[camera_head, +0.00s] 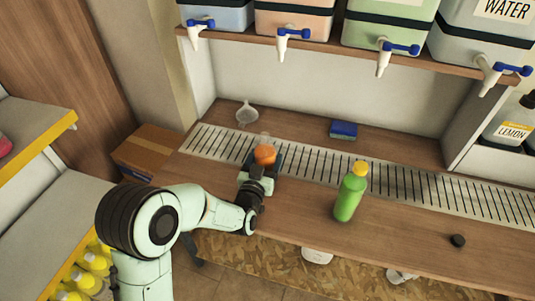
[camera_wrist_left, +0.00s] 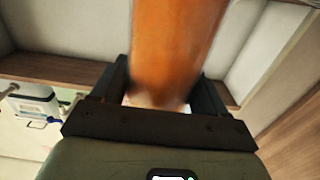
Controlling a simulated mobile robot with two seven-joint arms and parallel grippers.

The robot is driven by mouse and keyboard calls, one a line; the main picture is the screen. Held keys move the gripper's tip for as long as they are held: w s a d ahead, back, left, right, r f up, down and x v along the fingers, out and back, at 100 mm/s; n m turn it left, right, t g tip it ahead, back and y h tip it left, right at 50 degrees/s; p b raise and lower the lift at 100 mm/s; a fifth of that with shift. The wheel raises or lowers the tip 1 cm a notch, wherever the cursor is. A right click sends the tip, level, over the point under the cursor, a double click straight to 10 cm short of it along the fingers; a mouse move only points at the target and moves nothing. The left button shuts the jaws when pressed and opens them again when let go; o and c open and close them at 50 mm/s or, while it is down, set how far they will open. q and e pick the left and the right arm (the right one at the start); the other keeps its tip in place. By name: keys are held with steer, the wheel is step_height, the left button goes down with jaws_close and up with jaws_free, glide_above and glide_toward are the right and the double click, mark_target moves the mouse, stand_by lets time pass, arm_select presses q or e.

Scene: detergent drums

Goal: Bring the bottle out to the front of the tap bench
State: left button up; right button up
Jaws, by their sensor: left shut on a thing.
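My left gripper (camera_head: 263,164) is shut on an orange bottle (camera_head: 265,154) at the drain grate, left of the bench's middle. Most of the bottle's body is hidden by the gripper in the head view. In the left wrist view the orange bottle (camera_wrist_left: 176,45) stands between the two dark fingers. I cannot tell whether its base touches the grate. A green bottle (camera_head: 350,194) with a yellow cap stands upright on the wood at the front of the tap bench (camera_head: 300,210), right of my gripper. My right gripper is not in view.
A slotted drain grate (camera_head: 410,187) runs along the bench. A funnel (camera_head: 247,113) and a blue sponge (camera_head: 343,130) lie behind it. A black cap (camera_head: 457,241) is at the front right. Drums with blue taps (camera_head: 293,32) overhang the back. Front wood between gripper and green bottle is clear.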

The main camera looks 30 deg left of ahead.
arm_select(q)
steer(key=shift+b+v, duration=0.4)
steer(key=shift+v, duration=1.45)
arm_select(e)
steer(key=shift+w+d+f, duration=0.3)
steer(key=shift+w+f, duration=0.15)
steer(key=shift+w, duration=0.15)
arm_select(q)
steer(key=o, duration=1.6)
steer(key=shift+f, duration=0.15)
